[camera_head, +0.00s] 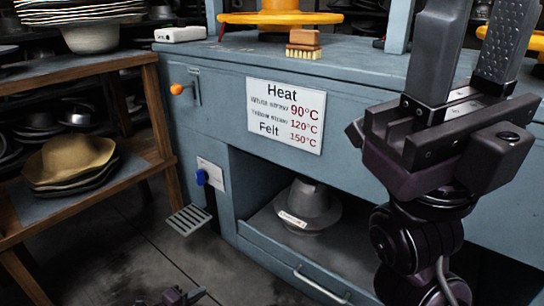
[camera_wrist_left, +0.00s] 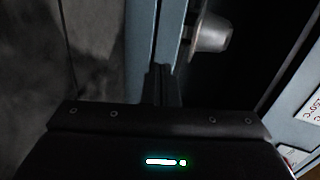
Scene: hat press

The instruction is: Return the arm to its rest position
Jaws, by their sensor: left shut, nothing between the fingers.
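My left gripper (camera_head: 174,297) shows only as a small dark part at the bottom edge of the head view, over the floor. In the left wrist view its fingers (camera_wrist_left: 161,72) are together and empty, in front of a blue upright edge of the cabinet. My right gripper (camera_head: 470,45) stands large at the right of the head view, fingers pointing up. Its fingers are apart with nothing between them, and their tips are cut off by the top edge.
The blue press cabinet (camera_head: 225,100) fills the middle. A grey hat form (camera_head: 312,203) sits in its lower opening. A wooden rack (camera_head: 90,62) with hats (camera_head: 72,158) stands left. A foot pedal (camera_head: 189,219) juts out. A brush (camera_head: 303,45) lies on top. Floor at lower left is clear.

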